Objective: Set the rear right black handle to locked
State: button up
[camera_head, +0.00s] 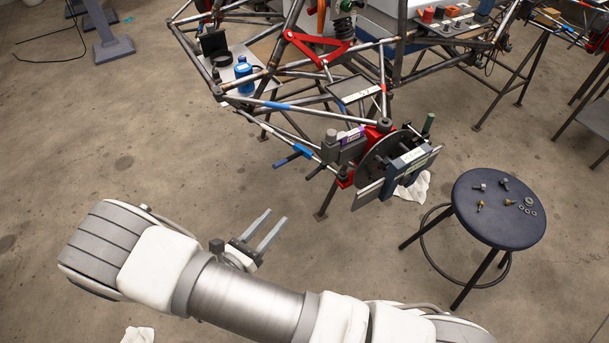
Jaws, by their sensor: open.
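The tube chassis (290,105) carries a hub fixture (385,155) at its near corner, with a disc, red brackets and grey plates. Two dark bars (290,159) stick out on the left of this fixture; one has a blue section. I cannot tell for sure which part is the rear right black handle, nor whether it is locked. My gripper (275,217) is open and empty, below and left of the fixture. Its two grey fingers point up and right, well apart from the fixture.
A round dark stool (498,208) with several small bolts and nuts stands at right. A white cloth (414,186) lies on the floor behind the fixture. A blue bottle (244,76) stands on a chassis plate.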

aim_at(311, 174)
jog(key=b+x, duration=0.1)
jog(key=x, duration=1.6)
jog(key=shift+w+a+f+b, duration=0.1)
jog(key=shift+w+f+b, duration=0.05)
jog(key=shift+b, duration=0.15)
grip_shut()
dwell(0.7)
